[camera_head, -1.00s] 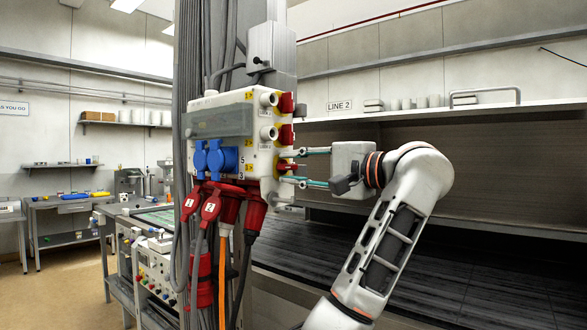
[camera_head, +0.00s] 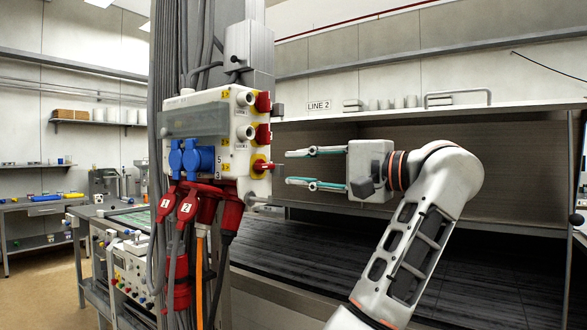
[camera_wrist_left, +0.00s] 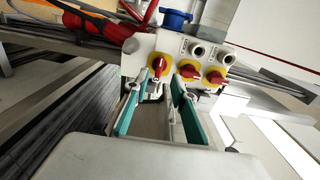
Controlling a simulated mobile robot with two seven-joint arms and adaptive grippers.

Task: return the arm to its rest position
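My left gripper (camera_head: 288,168) is open and empty, its two teal-lined fingers spread apart and pointing left at the switch box (camera_head: 207,125). A gap separates the fingertips from the box. The left wrist view also shows the open fingers of this gripper (camera_wrist_left: 155,92) below the box (camera_wrist_left: 172,43). Red rotary switches on yellow plates sit on the box face; the lowest switch (camera_head: 262,166) is level with the fingers. In the left wrist view the leftmost switch handle (camera_wrist_left: 158,66) stands roughly upright, unlike the other two. My right gripper is out of view.
Blue sockets (camera_head: 192,158) and red plugs (camera_head: 190,207) with hanging cables are on the box and its column. A dark slatted bench (camera_head: 330,260) lies behind my arm, under a shelf (camera_head: 420,108). A workbench with controls (camera_head: 130,265) stands left. Open space surrounds the gripper.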

